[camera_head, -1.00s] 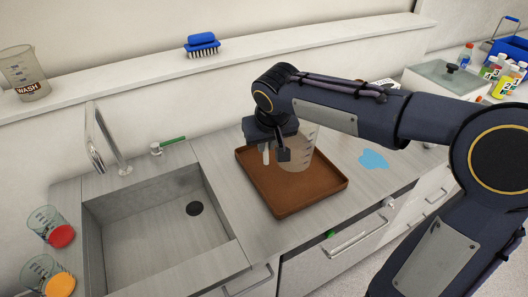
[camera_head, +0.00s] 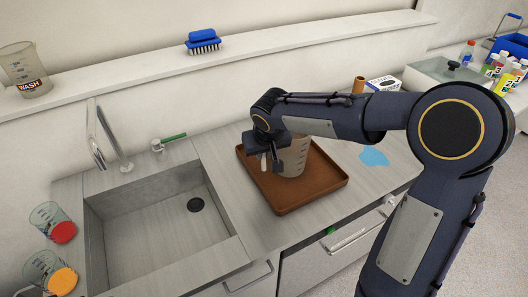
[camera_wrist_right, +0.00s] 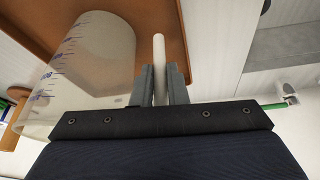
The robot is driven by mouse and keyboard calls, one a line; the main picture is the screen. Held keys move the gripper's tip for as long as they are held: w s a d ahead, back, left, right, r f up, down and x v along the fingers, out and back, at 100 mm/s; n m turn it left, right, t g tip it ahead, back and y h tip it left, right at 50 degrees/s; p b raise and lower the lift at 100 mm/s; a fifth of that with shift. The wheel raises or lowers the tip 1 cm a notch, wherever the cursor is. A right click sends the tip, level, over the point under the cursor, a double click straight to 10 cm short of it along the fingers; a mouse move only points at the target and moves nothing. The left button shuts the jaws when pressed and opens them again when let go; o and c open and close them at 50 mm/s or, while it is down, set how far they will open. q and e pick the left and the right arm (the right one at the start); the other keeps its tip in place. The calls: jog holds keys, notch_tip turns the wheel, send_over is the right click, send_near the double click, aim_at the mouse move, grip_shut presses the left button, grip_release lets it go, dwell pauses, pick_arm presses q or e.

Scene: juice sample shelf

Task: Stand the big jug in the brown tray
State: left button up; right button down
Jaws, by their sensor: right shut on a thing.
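The big jug (camera_head: 295,158) is clear with measuring marks and looks upright over the brown tray (camera_head: 290,204). Its base shows against the tray floor, but I cannot tell whether it touches. My right gripper (camera_head: 269,164) is at the jug's left side, shut on its handle. In the right wrist view, the pale handle (camera_wrist_right: 159,50) stands between the fingers of the right gripper (camera_wrist_right: 162,85), with the jug body (camera_wrist_right: 95,70) to the left. The brown tray (camera_wrist_right: 155,14) shows behind it. My left gripper is not in view.
The sink (camera_head: 160,215) lies left of the tray, with a tap (camera_head: 122,155) behind it. A blue puddle (camera_head: 374,156) lies right of the tray. A WASH jug (camera_head: 24,70) and a blue brush (camera_head: 203,42) are on the shelf.

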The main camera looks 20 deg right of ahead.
jog(key=c, duration=1.4)
grip_release()
jog(key=shift+c, duration=0.2)
jog(key=d+v, duration=0.1)
jog(key=v, duration=1.1)
jog(key=s+f+y, duration=0.2)
jog(key=s+f, duration=0.2)
jog(key=s, duration=0.7)
jog(key=s+f+m+t+y, duration=0.1)
jog(key=s+f, duration=0.4)
jog(key=s, duration=0.7)
jog(key=shift+d+y, duration=0.25)
jog(key=shift+y, duration=0.45)
jog(key=shift+s+f, duration=0.1)
